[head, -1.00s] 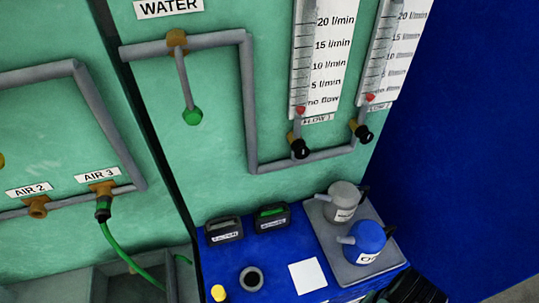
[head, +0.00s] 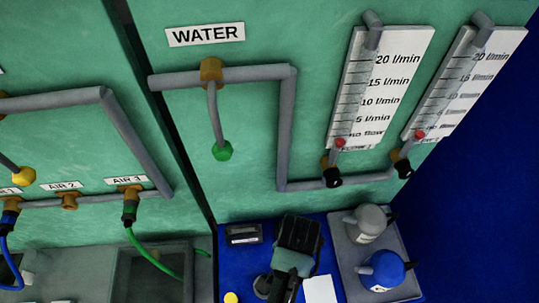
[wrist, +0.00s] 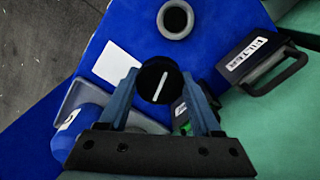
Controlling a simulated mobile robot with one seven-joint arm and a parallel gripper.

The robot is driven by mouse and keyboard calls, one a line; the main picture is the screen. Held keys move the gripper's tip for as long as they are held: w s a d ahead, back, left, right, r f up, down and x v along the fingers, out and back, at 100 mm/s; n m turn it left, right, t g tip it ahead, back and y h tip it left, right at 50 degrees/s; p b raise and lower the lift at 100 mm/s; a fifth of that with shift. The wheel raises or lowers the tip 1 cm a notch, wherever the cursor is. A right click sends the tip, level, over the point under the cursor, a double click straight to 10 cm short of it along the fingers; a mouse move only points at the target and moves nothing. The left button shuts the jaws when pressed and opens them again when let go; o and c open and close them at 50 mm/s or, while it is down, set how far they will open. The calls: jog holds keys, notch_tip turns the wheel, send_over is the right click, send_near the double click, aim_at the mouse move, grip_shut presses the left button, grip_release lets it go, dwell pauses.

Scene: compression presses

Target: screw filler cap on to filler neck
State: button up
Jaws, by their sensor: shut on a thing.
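My gripper (head: 281,282) is over the blue bench top in the head view. In the wrist view my gripper (wrist: 163,98) is shut on a round black filler cap (wrist: 157,79) with a white line across its top. The filler neck (wrist: 175,19), a grey ring with a dark hole, is in the blue top beyond the cap; cap and neck appear apart. In the head view the filler neck (head: 262,286) is partly hidden by my gripper. The cap cannot be made out clearly there.
A filter box (wrist: 265,60) with a handle stands beside the neck. A white sheet (head: 320,290) lies right of my gripper. A grey tray (head: 404,243) bears a grey can (head: 369,222) and a blue can (head: 385,270). A yellow knob (head: 231,298) is at front left.

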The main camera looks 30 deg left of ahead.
jog(key=s+a+m+p, duration=0.3)
jog(key=s+a+p, duration=0.1)
jog(key=s, duration=0.1)
jog(key=shift+r+m, duration=0.25)
jog(key=shift+m, duration=0.15)
jog(key=shift+p, duration=0.4)
notch_tip(320, 180, down, 6)
jog(key=b, duration=0.4)
jog(key=shift+r, duration=0.2)
jog(key=shift+p, duration=0.65)
dwell(1.2)
jog(key=shift+f+b, duration=0.7)
jog(key=shift+f, duration=0.3)
